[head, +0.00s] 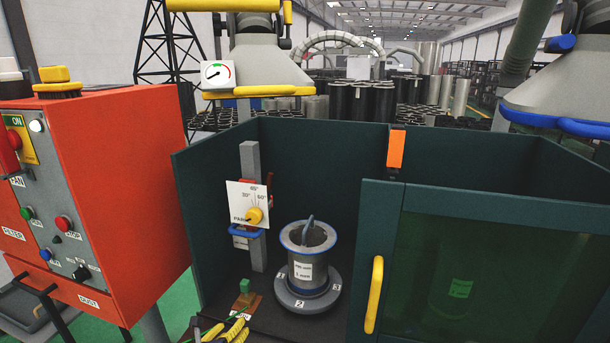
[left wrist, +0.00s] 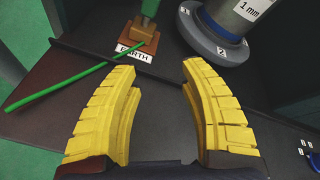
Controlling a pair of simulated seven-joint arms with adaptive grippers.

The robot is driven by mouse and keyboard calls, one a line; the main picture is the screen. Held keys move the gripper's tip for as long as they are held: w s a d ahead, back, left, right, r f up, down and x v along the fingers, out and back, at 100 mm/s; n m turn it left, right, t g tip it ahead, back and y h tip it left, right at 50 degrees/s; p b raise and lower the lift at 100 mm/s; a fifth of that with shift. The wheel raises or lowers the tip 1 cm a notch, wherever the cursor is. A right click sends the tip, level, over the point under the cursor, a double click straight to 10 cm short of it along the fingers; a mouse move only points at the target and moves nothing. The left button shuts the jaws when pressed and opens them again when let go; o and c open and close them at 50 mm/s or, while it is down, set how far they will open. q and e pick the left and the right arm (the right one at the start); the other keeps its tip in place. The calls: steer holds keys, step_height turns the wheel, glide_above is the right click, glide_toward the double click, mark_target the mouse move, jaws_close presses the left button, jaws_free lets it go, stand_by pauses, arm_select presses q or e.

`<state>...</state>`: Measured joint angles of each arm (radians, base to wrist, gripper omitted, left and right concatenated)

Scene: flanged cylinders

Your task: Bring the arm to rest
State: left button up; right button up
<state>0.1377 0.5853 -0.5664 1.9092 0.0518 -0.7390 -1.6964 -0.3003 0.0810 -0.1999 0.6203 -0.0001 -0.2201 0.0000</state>
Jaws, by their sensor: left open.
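My left gripper (head: 224,331) shows at the bottom edge of the head view, with yellow ribbed fingers. In the left wrist view its fingers (left wrist: 156,68) are spread apart with nothing between them. Beyond the fingertips is a brown block with a green clamp on it (left wrist: 138,34), labelled EARTH, also in the head view (head: 244,300). A green rod or cable (left wrist: 70,88) runs left from near it, apart from the fingers. The right gripper is in neither view.
A grey flanged cylinder (head: 307,262) stands on a numbered round base in a dark green booth (head: 215,190). A white angle plate (head: 240,197) with a yellow knob is on a post behind it. A tinted door with a yellow handle (head: 374,295) is right; an orange control box (head: 120,180) left.

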arm_select(q)
steer(key=s+n, duration=0.1)
steer(key=s, duration=0.1)
steer(key=s+f+n+y, duration=0.1)
steer(key=s+n, duration=0.1)
steer(key=s+d+n, duration=0.1)
steer(key=s+n, duration=0.1)
steer(key=shift+f+g, duration=0.35)
steer(key=shift+g, duration=0.05)
steer(key=s+a+f+n+g+y, duration=0.1)
steer(key=s+a+n+g+y, duration=0.3)
steer(key=s+n, duration=0.8)
steer(key=s+a+f+n+g+y, duration=0.1)
steer(key=s+a+n+y, duration=0.2)
steer(key=s+a+n, duration=0.8)
steer(key=s+d+f+m+g+h, duration=0.15)
steer(key=d+f, duration=0.25)
steer(key=f, duration=0.7)
steer(key=s+d+f+g+h, duration=0.1)
steer(key=s+d+f, duration=0.2)
steer(key=f, duration=0.8)
steer(key=s+d+f+g+h, duration=0.15)
steer(key=d+f, duration=0.25)
steer(key=f, duration=0.6)
steer(key=s+f+n+g, duration=0.2)
steer(key=s+f, duration=1.7)
steer(key=s, duration=0.3)
steer(key=shift+f+n+h, duration=0.15)
steer(key=shift+n+h, duration=0.2)
steer(key=shift+h, duration=0.05)
